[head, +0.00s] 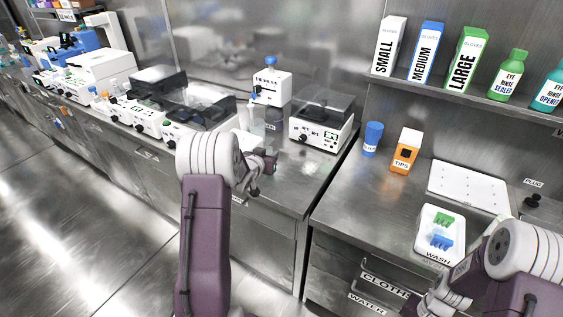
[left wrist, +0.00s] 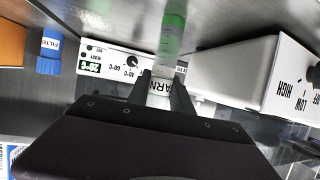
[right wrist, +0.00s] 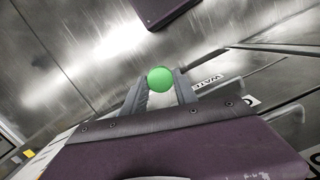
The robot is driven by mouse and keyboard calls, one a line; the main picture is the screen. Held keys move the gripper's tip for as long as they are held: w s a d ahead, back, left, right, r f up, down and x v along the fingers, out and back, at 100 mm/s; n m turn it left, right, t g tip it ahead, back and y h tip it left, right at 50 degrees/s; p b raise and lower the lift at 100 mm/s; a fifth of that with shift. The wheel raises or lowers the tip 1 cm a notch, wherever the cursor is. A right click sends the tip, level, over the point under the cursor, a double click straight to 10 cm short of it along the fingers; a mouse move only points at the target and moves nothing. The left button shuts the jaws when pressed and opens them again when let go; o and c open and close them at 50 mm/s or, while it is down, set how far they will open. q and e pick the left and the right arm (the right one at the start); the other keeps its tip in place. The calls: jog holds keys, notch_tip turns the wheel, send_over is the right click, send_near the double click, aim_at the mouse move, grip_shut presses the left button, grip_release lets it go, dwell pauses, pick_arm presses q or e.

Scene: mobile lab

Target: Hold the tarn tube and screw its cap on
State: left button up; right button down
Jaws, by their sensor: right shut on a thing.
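The tarn tube (left wrist: 171,42) shows in the left wrist view, a clear tube with green in it and a white label reading "ARN". My left gripper (left wrist: 161,80) has its fingers against both sides of the tube at the label, so it looks shut on it. In the head view my left gripper (head: 262,170) is over the front of the left bench, and the tube is not clear there. My right gripper (right wrist: 160,88) is shut on a round green cap (right wrist: 160,78). In the head view the right arm is at the lower right; its cap cannot be made out.
A lidded machine (head: 320,126) and a small white device (head: 271,87) stand behind my left gripper. A blue cylinder (head: 372,138), an orange tips box (head: 405,152), a white plate (head: 468,186) and a wash tray (head: 425,248) are on the right bench. The floor at left is clear.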

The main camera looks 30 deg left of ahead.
aim_at(269, 148)
pick_arm(q)
grip_shut()
jog(key=shift+r, duration=0.2)
pick_arm(e)
jog(key=shift+r, duration=0.1)
pick_arm(q)
notch_tip(269, 148, up, 4)
jog(key=shift+f+p, duration=0.1)
jog(key=shift+p, duration=0.55)
pick_arm(e)
jog(key=shift+r, duration=0.55)
jog(key=shift+f+b, duration=0.45)
pick_arm(q)
jog(key=s+d+r, duration=0.4)
jog(key=d+r, duration=0.2)
jog(key=d, duration=0.5)
jog(key=shift+s+r, duration=0.15)
jog(key=shift+r, duration=0.25)
